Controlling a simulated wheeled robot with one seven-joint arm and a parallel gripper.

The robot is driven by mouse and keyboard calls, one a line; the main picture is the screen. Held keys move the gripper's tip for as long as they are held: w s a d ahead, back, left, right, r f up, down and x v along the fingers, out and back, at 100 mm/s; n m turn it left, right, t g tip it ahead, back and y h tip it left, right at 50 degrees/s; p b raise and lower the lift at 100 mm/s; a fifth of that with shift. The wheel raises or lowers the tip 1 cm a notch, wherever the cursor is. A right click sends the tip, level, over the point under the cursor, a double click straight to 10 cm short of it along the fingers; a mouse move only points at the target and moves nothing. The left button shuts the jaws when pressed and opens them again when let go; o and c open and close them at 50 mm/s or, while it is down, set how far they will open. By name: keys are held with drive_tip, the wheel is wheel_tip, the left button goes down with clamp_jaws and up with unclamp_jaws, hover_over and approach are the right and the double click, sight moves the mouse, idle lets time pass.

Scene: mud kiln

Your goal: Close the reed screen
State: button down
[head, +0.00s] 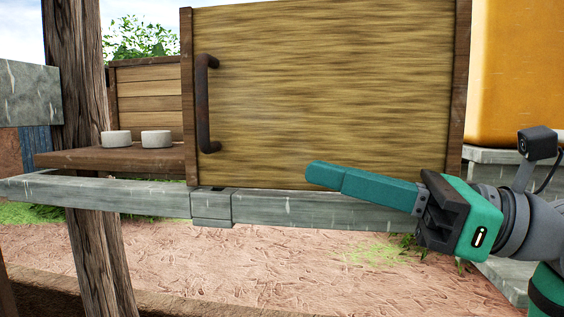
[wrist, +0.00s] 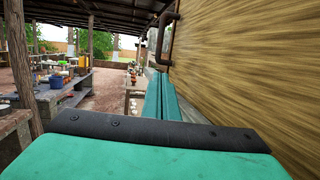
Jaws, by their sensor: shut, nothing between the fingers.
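The reed screen (head: 325,90) is a straw-coloured panel with dark wooden side rails, standing upright above a grey rail. Its dark curved handle (head: 206,104) is on its left side. Left of the screen is a gap where a wooden shelf shows. My gripper (head: 312,172) is in front of the screen's lower part, right of and below the handle, with its teal fingers together and empty, pointing left. In the wrist view the screen (wrist: 255,70) fills the right side, the handle (wrist: 168,38) is ahead, and the fingers (wrist: 160,98) run alongside the panel. I cannot tell whether they touch it.
Two white bowls (head: 156,139) stand on the wooden shelf (head: 80,158) left of the screen. A wooden post (head: 78,75) rises at the left. The grey rail (head: 300,210) runs below the screen. An orange container (head: 515,70) stands at the right. Bare ground lies below.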

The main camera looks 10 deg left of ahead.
approach(211, 145)
drive_tip(key=x, duration=0.5)
drive_tip(key=shift+s+a+r, duration=0.15)
drive_tip(key=shift+s+a, duration=0.1)
drive_tip(key=shift+w+a+r, duration=0.1)
drive_tip(key=shift+w+a, duration=0.05)
drive_tip(key=shift+a, duration=0.25)
drive_tip(key=shift+w, duration=0.2)
